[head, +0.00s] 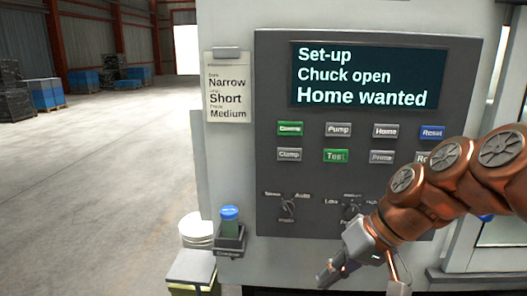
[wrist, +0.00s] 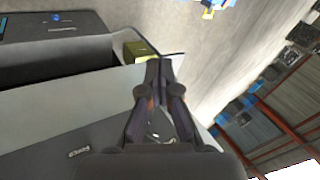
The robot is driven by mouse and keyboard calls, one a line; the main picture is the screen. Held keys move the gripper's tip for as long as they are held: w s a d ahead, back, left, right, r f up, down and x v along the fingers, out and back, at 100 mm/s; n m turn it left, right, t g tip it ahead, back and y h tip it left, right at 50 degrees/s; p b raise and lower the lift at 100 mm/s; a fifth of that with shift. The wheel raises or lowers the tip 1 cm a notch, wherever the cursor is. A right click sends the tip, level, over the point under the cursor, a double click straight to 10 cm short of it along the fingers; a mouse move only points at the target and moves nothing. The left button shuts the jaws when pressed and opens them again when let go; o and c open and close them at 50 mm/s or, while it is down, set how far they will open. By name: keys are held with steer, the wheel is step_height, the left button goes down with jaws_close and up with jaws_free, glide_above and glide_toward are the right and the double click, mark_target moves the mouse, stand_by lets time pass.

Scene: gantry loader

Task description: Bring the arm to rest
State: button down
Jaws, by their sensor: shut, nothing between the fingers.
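My copper-coloured arm (head: 440,180) reaches in from the right in the head view, in front of the lower right of the control panel (head: 270,210). My gripper (head: 328,277) hangs low in front of the machine, below the panel's knobs. In the wrist view my gripper (wrist: 159,68) has its fingers together at the tips, with nothing between them. The arm hides part of the lower right button and the right knob. The panel's display (head: 367,75) reads "Set-up, Chuck open, Home wanted".
A card (head: 227,90) reading Narrow, Short, Medium hangs left of the panel. Open floor (head: 100,180) lies left, with stacked crates (head: 47,94) far back.

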steer(key=s+d+f+m+g+h, duration=0.1)
steer(key=s+d+f+h, duration=0.2)
steer(key=s+f, duration=0.3)
steer(key=s+d+f+g+h, duration=0.2)
steer(key=s+f, duration=0.5)
steer(key=s, duration=0.6)
steer(key=shift+d+f+m+h, duration=0.2)
steer(key=shift+d+m+h, duration=0.2)
steer(key=shift+d+h, duration=0.45)
